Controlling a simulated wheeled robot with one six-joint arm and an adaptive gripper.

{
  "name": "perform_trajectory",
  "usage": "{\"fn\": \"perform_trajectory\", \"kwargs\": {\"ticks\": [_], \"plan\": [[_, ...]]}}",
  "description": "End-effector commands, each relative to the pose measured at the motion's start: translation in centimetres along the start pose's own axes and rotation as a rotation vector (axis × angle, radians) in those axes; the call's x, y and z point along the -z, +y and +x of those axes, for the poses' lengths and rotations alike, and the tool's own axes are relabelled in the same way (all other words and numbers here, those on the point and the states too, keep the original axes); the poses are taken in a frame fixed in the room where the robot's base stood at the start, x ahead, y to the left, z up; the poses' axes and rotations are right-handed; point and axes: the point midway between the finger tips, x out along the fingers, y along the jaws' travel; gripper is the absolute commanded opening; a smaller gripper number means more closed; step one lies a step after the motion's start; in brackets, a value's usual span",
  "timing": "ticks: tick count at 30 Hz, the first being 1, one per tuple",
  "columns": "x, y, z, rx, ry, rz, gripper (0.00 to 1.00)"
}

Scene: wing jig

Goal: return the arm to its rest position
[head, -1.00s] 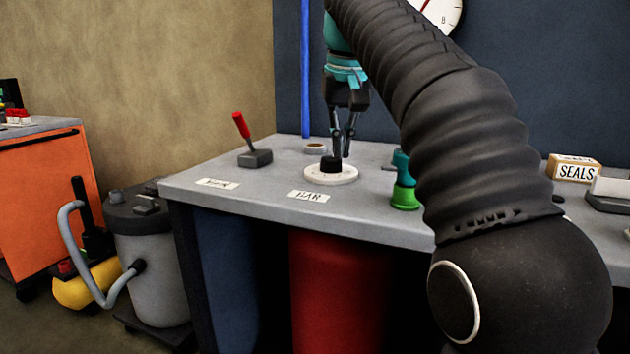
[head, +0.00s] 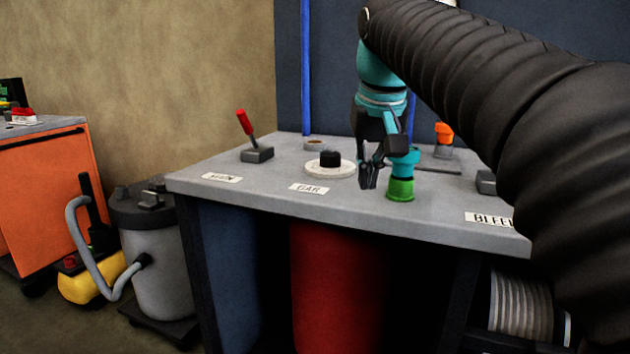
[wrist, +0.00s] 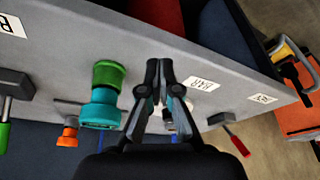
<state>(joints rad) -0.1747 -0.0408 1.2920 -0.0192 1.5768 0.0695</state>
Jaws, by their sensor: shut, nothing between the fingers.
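My gripper (head: 369,178) is shut and empty above the grey bench (head: 255,188) in the head view. It hangs to the right of the black knob (head: 330,158) on its round white base and in front of part of the teal and green fitting (head: 400,190). In the wrist view my gripper (wrist: 159,66) points at the bench's front edge, with the teal and green fitting (wrist: 103,105) to its left. My black-sleeved arm fills the right of the head view.
A red-handled lever (head: 245,125) stands at the bench's left. An orange-topped item (head: 444,134) stands behind the fitting. A grey vacuum canister (head: 155,255) and an orange cabinet (head: 45,190) are at the left. Labels lie along the bench front.

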Motion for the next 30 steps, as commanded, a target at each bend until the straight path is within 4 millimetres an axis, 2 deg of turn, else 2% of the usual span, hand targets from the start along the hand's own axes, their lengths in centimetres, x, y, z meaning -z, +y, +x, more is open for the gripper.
{"fn": "perform_trajectory", "kwargs": {"ticks": [1,5,11,21,25,30], "plan": [[-1.5,0.6,0.4,-0.002,0.008,0.006,0.0],[-5.2,1.8,2.0,-0.006,0.038,0.02,0.0],[-11.4,3.3,5.7,-0.015,0.081,0.042,0.0],[-22.8,4.9,13.8,-0.034,0.15,0.079,0.0],[-25.9,5.2,16.4,-0.04,0.167,0.088,0.0],[-27.6,5.3,17.9,-0.043,0.179,0.093,0.0]]}}
